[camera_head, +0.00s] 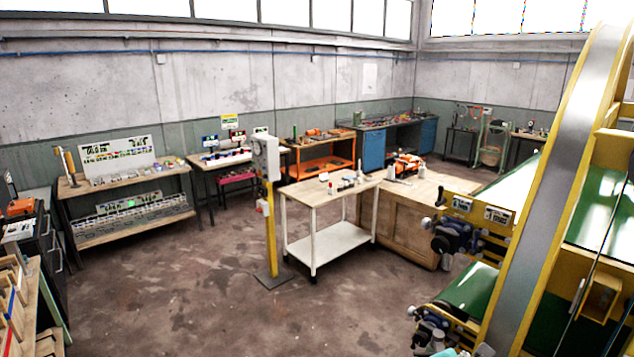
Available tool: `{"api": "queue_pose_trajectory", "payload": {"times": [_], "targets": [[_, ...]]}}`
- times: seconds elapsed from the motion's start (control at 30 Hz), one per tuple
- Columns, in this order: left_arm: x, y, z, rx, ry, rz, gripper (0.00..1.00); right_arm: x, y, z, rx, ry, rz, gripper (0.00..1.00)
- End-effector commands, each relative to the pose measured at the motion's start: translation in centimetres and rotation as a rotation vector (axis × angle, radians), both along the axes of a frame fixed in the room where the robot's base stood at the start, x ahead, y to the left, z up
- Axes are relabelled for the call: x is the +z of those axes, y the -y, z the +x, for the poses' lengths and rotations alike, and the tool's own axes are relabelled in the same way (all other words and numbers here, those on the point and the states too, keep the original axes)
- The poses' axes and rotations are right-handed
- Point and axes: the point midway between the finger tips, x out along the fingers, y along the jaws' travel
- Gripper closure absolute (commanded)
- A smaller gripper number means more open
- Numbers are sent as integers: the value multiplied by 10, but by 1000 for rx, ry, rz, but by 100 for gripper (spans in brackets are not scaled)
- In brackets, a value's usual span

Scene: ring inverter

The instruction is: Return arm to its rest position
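Neither of my arms shows clearly in the head view, and I see no gripper fingers. My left gripper and my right gripper are out of view. No object is seen held.
A yellow-framed conveyor machine (545,190) fills the right side. A white-legged cart (328,240) stands mid-room beside a wooden crate (400,225). A yellow post (270,228) carries a grey box (265,157). Workbenches line the walls. Brown floor (180,290) is clear at centre left.

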Motion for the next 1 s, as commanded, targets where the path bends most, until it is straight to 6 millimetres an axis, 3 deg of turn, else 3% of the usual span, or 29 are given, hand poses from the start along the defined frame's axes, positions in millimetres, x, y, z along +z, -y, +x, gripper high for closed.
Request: {"api": "queue_pose_trajectory", "payload": {"times": [0.03, 0.2, 0.53, 1.0], "targets": [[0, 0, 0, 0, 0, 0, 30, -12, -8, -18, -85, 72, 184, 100], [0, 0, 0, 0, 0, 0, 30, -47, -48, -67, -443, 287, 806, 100], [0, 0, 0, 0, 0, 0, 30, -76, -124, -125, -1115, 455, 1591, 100], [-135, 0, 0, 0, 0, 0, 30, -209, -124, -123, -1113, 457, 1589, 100]]}}
